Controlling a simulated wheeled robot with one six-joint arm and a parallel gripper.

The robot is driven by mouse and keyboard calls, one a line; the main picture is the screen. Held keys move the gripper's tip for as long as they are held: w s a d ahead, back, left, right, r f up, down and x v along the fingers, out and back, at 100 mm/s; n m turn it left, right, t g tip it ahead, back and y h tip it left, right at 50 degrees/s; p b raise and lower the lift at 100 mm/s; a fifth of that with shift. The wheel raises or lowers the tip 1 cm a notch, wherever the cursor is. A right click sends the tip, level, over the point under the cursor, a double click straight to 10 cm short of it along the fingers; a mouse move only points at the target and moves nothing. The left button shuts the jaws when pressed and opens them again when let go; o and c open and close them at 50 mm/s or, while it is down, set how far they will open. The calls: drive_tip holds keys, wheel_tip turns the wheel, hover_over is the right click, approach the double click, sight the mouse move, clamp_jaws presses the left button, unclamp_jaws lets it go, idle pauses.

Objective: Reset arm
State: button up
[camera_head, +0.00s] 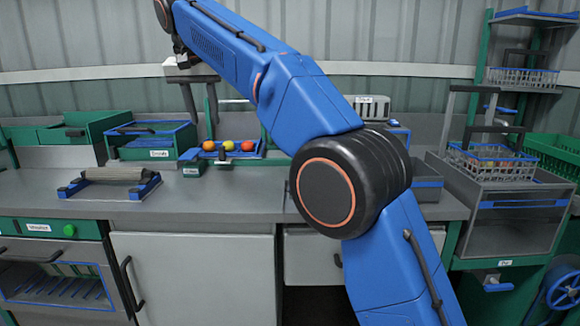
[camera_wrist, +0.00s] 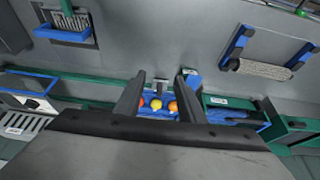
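My gripper (camera_head: 204,120) hangs at the upper left of the head view, above the back of the worktop. In the wrist view my gripper (camera_wrist: 160,78) shows two dark fingers spread apart with nothing held between them. Three tomatoes, orange (camera_head: 208,145), yellow (camera_head: 228,146) and red (camera_head: 247,146), sit in a row on a small blue-edged tray (camera_head: 262,150) below the gripper. In the wrist view the tomatoes (camera_wrist: 156,104) appear between the fingers, at a distance. My raised blue arm crosses the middle of the head view and hides part of the bench.
A roller on a blue-ended stand (camera_head: 112,174) is on the left of the grey worktop (camera_head: 200,200). Green bins (camera_head: 155,140) line the back. A wire basket with produce (camera_head: 490,155) stands on a grey unit at right, below a shelf rack (camera_head: 520,85).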

drive_tip(key=s+d, duration=0.1)
drive_tip(key=d, duration=1.6)
drive_tip(key=s+d+f, duration=0.3)
drive_tip(key=s+d, duration=0.1)
drive_tip(key=d, duration=0.4)
drive_tip(key=s+d+f, duration=0.3)
drive_tip(key=s+d, duration=0.2)
drive_tip(key=d, duration=0.4)
drive_tip(key=s+d+f, duration=0.6)
drive_tip(key=s+f, duration=0.3)
drive_tip(key=s+d+f, duration=0.5)
drive_tip(key=s+f, duration=0.4)
drive_tip(key=f, duration=0.1)
drive_tip(key=s+d+f, duration=0.6)
drive_tip(key=s+f, duration=0.3)
drive_tip(key=f, duration=0.1)
drive_tip(key=shift+s+d, duration=0.3)
